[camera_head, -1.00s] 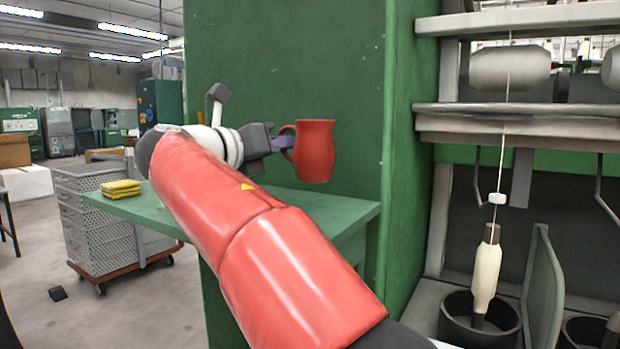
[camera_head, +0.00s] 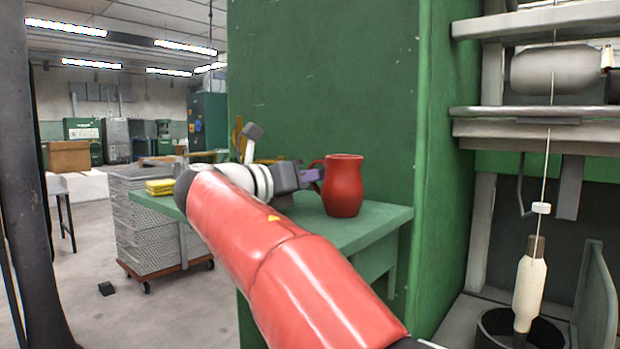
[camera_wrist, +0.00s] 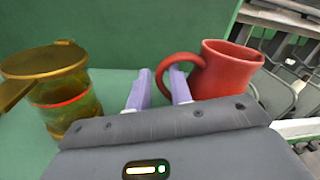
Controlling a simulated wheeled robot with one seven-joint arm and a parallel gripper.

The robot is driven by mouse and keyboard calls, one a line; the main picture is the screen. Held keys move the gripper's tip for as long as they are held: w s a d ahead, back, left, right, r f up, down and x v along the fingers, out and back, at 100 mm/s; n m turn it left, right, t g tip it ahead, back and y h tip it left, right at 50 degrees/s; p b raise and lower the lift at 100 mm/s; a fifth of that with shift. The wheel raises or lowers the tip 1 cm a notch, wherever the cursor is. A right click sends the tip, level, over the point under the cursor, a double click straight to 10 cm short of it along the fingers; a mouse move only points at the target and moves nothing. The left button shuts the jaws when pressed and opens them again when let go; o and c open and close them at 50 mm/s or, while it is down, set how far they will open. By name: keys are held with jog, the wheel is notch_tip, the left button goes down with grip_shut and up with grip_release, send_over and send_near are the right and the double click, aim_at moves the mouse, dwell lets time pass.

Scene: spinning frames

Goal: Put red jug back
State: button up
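The red jug (camera_head: 344,187) stands upright and appears to rest on the green table (camera_head: 378,222), near the green panel. Its handle points left toward my gripper (camera_head: 314,177). In the wrist view the jug (camera_wrist: 225,72) is on the right, with its handle loop around my right finger. My gripper (camera_wrist: 159,88) has its two pale purple fingers spread apart. The near side of the handle lies between them, with a visible gap to the left finger. My arm hides part of the tabletop in the head view.
A yellow transparent lidded jug (camera_wrist: 62,95) stands left of my fingers. A yellow stack (camera_head: 160,187) lies on the table's left end. A tall green panel (camera_head: 330,80) rises behind the table. Machine frame (camera_head: 530,128) stands at right; grey crates (camera_head: 150,225) stand on the floor at left.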

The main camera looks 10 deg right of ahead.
jog(key=shift+o, duration=0.8)
jog(key=shift+r, duration=0.2)
jog(key=v, duration=1.2)
jog(key=shift+p, duration=0.4)
